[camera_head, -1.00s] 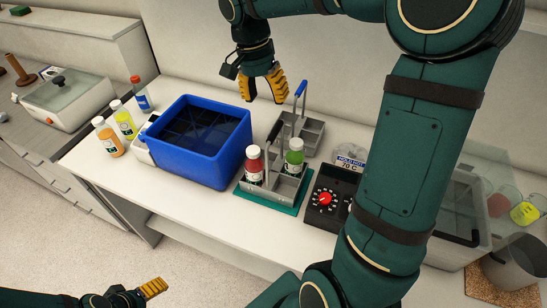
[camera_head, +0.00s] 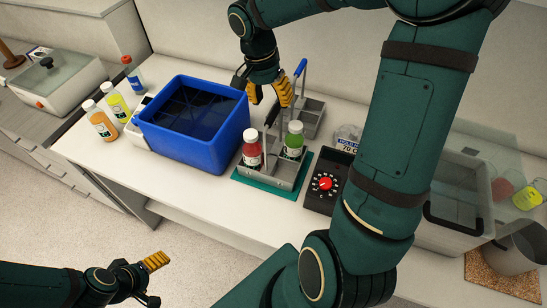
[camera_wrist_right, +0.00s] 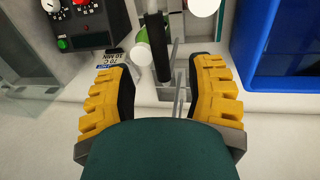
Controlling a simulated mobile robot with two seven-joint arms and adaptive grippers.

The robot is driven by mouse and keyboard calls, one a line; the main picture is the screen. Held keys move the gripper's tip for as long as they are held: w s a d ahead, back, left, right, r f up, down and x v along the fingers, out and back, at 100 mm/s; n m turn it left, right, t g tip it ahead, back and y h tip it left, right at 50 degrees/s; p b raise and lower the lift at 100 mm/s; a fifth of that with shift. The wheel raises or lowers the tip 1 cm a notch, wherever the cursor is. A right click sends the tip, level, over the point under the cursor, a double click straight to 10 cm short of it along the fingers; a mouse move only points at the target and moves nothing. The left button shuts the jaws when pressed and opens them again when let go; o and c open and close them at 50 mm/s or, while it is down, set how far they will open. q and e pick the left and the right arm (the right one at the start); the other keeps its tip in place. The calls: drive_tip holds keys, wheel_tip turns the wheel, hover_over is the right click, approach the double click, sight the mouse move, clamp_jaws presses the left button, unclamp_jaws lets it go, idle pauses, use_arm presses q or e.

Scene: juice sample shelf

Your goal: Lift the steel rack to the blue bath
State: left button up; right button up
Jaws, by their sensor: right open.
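A grey steel rack (camera_head: 285,174) with a black handle stands on a teal mat (camera_head: 262,187). It holds a red bottle (camera_head: 252,149) and a green bottle (camera_head: 293,140). A second grey rack (camera_head: 312,112) with a blue handle stands behind it. My right gripper (camera_head: 269,96) is open above the front rack, near the handle tops. In the right wrist view the black handle (camera_wrist_right: 157,45) shows between and beyond the open fingers (camera_wrist_right: 166,95). The blue bath (camera_head: 207,152), holding dark liquid, is left of the racks. My left gripper (camera_head: 153,280) is open and empty, low at the left.
A black timer box (camera_head: 325,185) with a red dial sits right of the front rack. Several bottles (camera_head: 102,122) stand left of the bath. A clear-lidded grey container (camera_head: 455,200) is further right. A bare strip of white counter (camera_head: 180,180) runs in front of the bath.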

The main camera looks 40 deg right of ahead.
sight(273, 112)
drive_tip(key=f, duration=0.2)
drive_tip(key=s+f, duration=0.1)
drive_tip(key=f, duration=0.2)
drive_tip(key=shift+a, duration=0.1)
drive_tip(key=shift+r, duration=0.15)
clamp_jaws()
